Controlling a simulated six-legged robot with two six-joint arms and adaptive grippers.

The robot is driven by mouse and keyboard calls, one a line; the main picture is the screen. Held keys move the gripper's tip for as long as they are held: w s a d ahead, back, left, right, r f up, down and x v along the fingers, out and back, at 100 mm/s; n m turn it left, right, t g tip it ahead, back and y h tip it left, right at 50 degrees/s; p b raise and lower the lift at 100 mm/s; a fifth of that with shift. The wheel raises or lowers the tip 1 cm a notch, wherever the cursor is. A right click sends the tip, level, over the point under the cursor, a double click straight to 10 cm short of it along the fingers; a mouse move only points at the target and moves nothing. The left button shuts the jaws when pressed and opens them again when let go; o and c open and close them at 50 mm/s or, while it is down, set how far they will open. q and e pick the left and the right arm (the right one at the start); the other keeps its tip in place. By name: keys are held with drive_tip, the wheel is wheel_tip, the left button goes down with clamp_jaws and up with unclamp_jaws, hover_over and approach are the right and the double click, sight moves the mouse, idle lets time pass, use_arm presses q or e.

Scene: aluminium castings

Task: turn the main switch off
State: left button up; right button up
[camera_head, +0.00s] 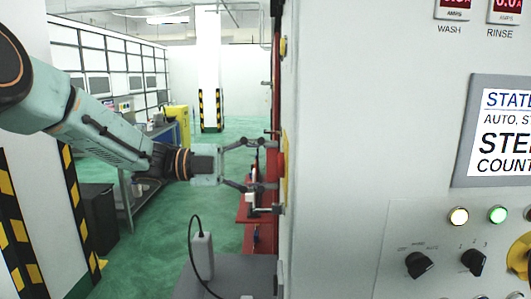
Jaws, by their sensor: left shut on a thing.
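The main switch (281,166), red on a yellow plate, is on the narrow left side face of the grey control cabinet and shows nearly edge-on. My left arm comes in from the left, and my left gripper (268,165) reaches this side face with one finger above the other. Its fingers are shut on the main switch. The edge-on view hides most of the switch's face, so its turned position cannot be told. My right gripper is not in view.
The cabinet front (360,120) fills the right, with a display (505,130), lit lamps and black knobs (419,264). A white device with a cable (203,255) stands at bottom centre. Red framework (262,215) stands behind the gripper. Green floor (225,150) is open further back.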

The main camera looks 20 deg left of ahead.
use_arm(q)
drive_tip(key=n+p, duration=0.5)
drive_tip(key=p, duration=0.1)
drive_tip(key=shift+r+n, duration=0.15)
drive_tip(key=shift+n, duration=0.15)
drive_tip(key=shift+n+p, duration=1.35)
drive_tip(key=shift+n, duration=0.05)
drive_tip(key=o, duration=1.1)
drive_tip(key=shift+s+a, duration=0.15)
drive_tip(key=shift+a, duration=0.1)
drive_tip(key=shift+o, duration=0.2)
drive_tip(key=shift+d, duration=0.15)
drive_tip(key=v, duration=1.2)
